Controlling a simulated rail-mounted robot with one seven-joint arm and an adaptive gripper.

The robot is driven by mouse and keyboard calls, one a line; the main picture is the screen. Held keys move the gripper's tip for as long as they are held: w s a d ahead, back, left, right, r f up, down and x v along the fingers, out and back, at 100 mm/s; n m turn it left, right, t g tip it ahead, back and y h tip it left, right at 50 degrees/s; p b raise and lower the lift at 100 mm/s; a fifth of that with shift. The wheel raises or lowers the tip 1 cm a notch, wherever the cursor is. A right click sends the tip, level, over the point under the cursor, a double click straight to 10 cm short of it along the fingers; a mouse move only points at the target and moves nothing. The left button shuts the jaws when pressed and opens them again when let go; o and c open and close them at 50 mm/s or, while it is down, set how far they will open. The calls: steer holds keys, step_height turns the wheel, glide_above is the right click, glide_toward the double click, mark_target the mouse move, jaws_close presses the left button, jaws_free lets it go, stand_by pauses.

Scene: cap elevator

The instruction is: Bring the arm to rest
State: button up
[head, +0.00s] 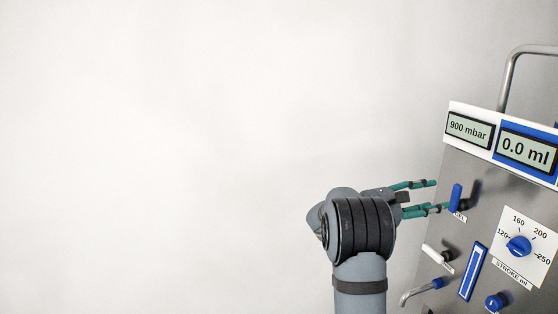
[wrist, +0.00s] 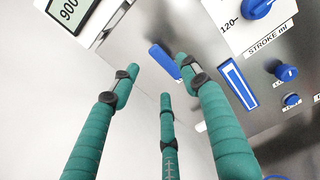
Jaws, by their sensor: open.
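My gripper (head: 438,195) has several teal fingers. It points right, at the metal front of a machine panel (head: 432,226). The fingers are spread open in the wrist view (wrist: 160,79) and hold nothing. A blue lever (head: 455,197) on the panel lies just beyond the fingertips. In the wrist view the lever (wrist: 164,62) shows between two fingertips. I cannot tell for sure whether a finger touches it. The lever's label is partly hidden.
The panel carries a 900 mbar display (head: 469,129), a 0.0 ml display (head: 526,150), a stroke dial (head: 519,246), a blue-framed slot (head: 473,272), a white handle (head: 437,254), a bent metal spout (head: 415,293) and a blue knob (head: 495,302). Left of my arm is only pale wall, with free room.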

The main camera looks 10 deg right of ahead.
mark_target(452, 194)
steer(key=d, duration=0.3)
steer(key=w+d, duration=0.1)
steer(key=d, duration=0.4)
steer(key=shift+w+d, duration=0.2)
steer(key=shift+d, duration=0.15)
steer(key=shift+w+d+r+p, duration=0.15)
steer(key=shift+d+r+p, duration=0.1)
steer(key=shift+p, duration=0.3)
steer(key=shift+f, duration=0.1)
steer(key=shift+a+n+p, duration=0.1)
steer(key=shift+n+p, duration=0.2)
steer(key=shift+p, duration=0.05)
steer(key=shift+a+f, duration=0.1)
steer(key=shift+f+b, duration=0.15)
steer(key=shift+b, duration=0.4)
